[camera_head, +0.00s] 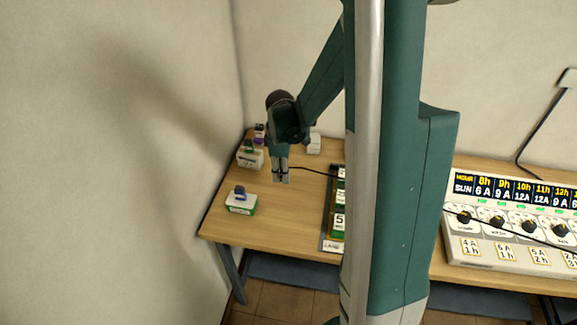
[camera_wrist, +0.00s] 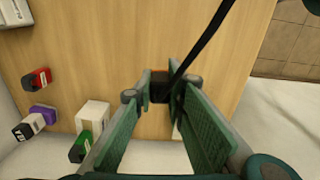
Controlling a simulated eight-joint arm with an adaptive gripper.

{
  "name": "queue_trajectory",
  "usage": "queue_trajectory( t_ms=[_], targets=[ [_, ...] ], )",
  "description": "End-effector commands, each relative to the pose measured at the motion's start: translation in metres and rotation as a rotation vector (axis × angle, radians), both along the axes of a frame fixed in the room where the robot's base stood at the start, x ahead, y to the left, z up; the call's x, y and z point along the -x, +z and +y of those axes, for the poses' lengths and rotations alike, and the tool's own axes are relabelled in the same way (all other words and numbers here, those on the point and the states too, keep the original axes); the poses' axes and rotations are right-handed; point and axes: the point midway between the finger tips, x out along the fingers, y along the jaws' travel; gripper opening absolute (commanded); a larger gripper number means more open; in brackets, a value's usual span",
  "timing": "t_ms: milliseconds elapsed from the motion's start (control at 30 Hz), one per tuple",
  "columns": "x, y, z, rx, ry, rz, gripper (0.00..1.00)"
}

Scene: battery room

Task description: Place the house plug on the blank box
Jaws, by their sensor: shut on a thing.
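My gripper (camera_head: 281,177) hangs above the left part of the table and points down. In the wrist view my gripper (camera_wrist: 160,91) is shut on a dark plug (camera_wrist: 160,90) with a black cable; I read no label on it. A plain white box (camera_head: 314,144), apparently the blank box, stands at the back of the table, behind and right of my gripper. It shows at the upper left of the wrist view (camera_wrist: 15,12). The held plug is mostly hidden by the fingers in the head view.
A white box (camera_head: 250,160) with green and purple plugs by it stands at the back left. A white-and-green box (camera_head: 241,207) with a dark piece on top stands front left. A framed board (camera_head: 327,232) and a dial panel (camera_head: 497,249) lie right. The cable (camera_head: 312,170) trails right.

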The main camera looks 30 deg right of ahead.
Motion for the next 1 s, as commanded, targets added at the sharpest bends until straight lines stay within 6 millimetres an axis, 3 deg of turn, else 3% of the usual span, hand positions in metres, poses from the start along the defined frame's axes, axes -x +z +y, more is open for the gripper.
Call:
queue_trajectory(
  t_ms=[167, 367, 700, 1000],
  targets=[
    [-0.011, 0.004, -0.012, 0.000, -0.005, 0.000, 0.02],
    [-0.040, 0.013, -0.043, 0.000, -0.013, 0.000, 0.02],
    [-0.107, 0.038, -0.138, 0.000, -0.035, 0.000, 0.02],
    [-0.150, 0.058, -0.228, 0.000, -0.054, 0.000, 0.02]
  ],
)
